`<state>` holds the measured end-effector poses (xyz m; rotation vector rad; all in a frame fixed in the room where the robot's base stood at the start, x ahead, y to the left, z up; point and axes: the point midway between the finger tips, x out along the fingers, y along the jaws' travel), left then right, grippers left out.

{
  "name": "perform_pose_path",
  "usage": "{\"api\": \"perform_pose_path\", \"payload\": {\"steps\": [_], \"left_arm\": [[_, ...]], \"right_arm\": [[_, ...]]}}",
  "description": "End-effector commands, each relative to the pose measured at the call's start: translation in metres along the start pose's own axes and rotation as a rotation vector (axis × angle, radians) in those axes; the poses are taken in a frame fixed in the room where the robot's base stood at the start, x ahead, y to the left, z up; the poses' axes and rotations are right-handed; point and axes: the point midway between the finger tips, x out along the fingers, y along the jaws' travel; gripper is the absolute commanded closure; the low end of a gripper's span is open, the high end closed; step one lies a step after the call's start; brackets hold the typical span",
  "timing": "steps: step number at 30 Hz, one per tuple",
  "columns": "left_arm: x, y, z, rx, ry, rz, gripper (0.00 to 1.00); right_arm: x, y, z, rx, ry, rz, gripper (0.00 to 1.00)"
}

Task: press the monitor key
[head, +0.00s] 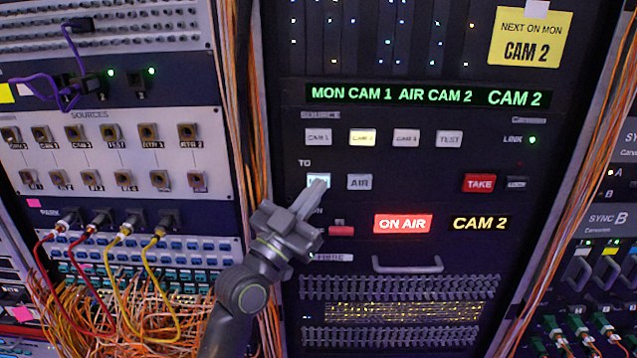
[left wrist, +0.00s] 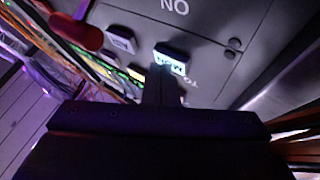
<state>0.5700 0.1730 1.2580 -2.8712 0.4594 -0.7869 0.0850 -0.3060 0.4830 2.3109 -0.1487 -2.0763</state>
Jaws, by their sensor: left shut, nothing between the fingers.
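The monitor key (head: 317,178), marked MON, is a small pale key lit whitish in the row labelled TO. It also shows lit in the left wrist view (left wrist: 172,58). My left gripper (head: 317,189) is shut and empty, its fingertips right at the lower edge of this key and covering part of it. In the left wrist view the shut fingers (left wrist: 161,88) reach up to the key; I cannot tell whether they touch it. My right gripper is not in view.
The AIR key (head: 360,182) is close on the right. Above is a source row with the CAM 2 key (head: 362,138) lit yellow. A red TAKE key (head: 479,183) is farther right. The green display (head: 428,96) reads MON CAM 1, AIR CAM 2. Orange cables (head: 245,130) hang left.

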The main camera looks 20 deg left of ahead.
Motion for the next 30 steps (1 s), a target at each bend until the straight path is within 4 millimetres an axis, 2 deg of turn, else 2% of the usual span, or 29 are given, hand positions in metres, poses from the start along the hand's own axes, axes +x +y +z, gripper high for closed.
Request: {"api": "perform_pose_path", "payload": {"steps": [11, 21, 30], "left_arm": [[0.000, 0.000, 0.000, 0.000, 0.000, 0.000, 1.00], [-0.011, 0.008, -0.008, -0.002, 0.000, 0.000, 1.00], [-0.012, 0.009, -0.008, 0.000, 0.000, 0.000, 1.00]], "right_arm": [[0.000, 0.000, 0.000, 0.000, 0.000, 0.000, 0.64], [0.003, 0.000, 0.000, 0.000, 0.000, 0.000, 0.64], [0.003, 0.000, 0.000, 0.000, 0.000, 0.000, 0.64]]}}
